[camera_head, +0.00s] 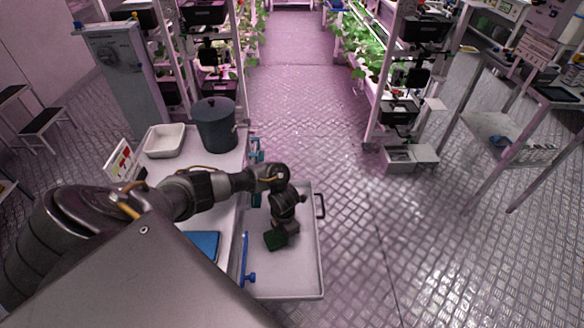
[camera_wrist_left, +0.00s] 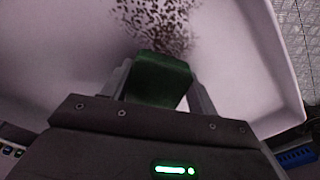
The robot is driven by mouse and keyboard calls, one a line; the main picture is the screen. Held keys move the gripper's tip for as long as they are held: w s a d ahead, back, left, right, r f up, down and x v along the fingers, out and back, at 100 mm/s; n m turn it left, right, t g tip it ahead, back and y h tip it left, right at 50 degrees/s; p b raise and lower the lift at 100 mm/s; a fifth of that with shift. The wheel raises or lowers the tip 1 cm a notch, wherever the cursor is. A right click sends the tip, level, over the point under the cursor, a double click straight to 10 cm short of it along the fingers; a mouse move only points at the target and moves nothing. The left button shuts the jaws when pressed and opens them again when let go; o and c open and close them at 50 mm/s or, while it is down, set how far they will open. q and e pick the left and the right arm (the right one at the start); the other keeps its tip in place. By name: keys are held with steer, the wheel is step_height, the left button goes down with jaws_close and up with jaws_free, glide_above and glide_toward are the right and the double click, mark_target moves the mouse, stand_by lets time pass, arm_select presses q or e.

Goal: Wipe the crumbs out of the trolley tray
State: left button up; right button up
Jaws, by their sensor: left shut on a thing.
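The trolley tray (camera_head: 299,273) is a pale, shallow tray with a raised rim and a dark handle on its right side. My left gripper (camera_head: 279,234) is over the tray and shut on a dark green block-like sponge (camera_head: 275,240). In the left wrist view the sponge (camera_wrist_left: 158,80) sits between the two fingers of my left gripper (camera_wrist_left: 157,88). Dark brown crumbs (camera_wrist_left: 160,22) lie scattered on the tray floor just beyond the sponge. Whether the sponge touches the tray floor I cannot tell. My right gripper is in neither view.
Left of the tray, a white worktop holds a dark lidded bucket (camera_head: 215,126), a white tub (camera_head: 165,141) and a blue flat item (camera_head: 203,245). A blue-handled tool (camera_head: 246,262) lies along the tray's left side. Open metal floor (camera_head: 400,235) is to the right.

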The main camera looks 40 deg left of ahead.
arm_select(q)
steer(key=shift+s+a, duration=0.15)
steer(key=shift+a, duration=0.05)
steer(key=shift+w+a+f+b, duration=0.3)
steer(key=shift+w+a+b, duration=0.35)
steer(key=shift+b, duration=0.25)
steer(key=shift+w+a+b, duration=0.25)
steer(key=shift+w+b, duration=0.15)
steer(key=shift+w, duration=0.1)
steer(key=shift+r, duration=0.15)
steer(key=shift+w+d+b, duration=0.7)
steer(key=shift+w+d, duration=0.45)
steer(key=shift+d, duration=0.2)
steer(key=shift+d+f, duration=0.1)
steer(key=shift+f, duration=0.1)
steer(key=shift+w, duration=0.1)
